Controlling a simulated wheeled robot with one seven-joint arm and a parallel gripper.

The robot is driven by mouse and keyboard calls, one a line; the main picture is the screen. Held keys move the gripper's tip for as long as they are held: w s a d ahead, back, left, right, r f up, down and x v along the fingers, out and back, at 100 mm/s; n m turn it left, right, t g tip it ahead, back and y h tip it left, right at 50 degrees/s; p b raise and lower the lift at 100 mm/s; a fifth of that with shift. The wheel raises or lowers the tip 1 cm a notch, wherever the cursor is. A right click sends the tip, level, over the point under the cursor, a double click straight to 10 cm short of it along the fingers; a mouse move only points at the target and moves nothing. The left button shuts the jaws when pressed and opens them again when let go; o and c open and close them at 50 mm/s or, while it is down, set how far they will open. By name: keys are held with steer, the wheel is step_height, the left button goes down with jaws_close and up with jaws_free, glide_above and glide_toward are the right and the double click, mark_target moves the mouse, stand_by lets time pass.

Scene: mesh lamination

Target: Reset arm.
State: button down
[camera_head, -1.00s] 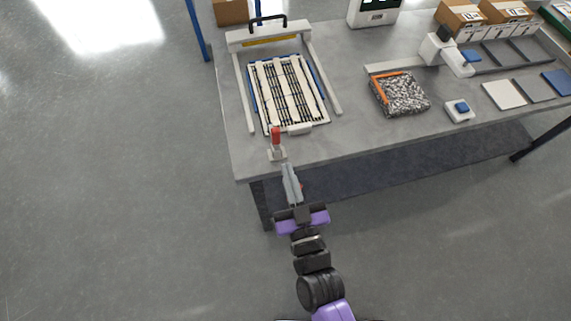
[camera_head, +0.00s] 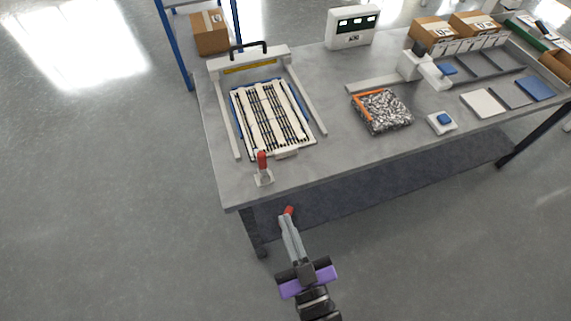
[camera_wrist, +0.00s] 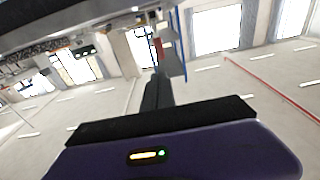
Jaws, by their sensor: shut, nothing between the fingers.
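My gripper (camera_head: 288,213) is in front of the table's near edge in the head view, below the left part of the table. Its long grey fingers are closed together and hold nothing. A small red thing shows at the fingertips. In the wrist view my gripper (camera_wrist: 160,60) points out past the table into the room. A red-handled clamp (camera_head: 263,170) stands upright on the table's near left, apart from my gripper.
The grey table (camera_head: 330,160) carries a laminating frame (camera_head: 270,120) with a slatted white panel, a tray of grey mesh (camera_head: 382,112) and a blue button (camera_head: 443,121). Boxes (camera_head: 433,34) stand at the back. Open floor lies left and in front.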

steer(key=s+d+r+m+g+h, duration=0.1)
steer(key=s+d+r, duration=0.3)
steer(key=s+d, duration=0.5)
steer(key=s+d+r+m+g+h, duration=0.2)
steer(key=s+d+r+h, duration=0.2)
steer(key=s+d, duration=0.5)
steer(key=shift+s, duration=1)
steer(key=shift+d+r, duration=0.1)
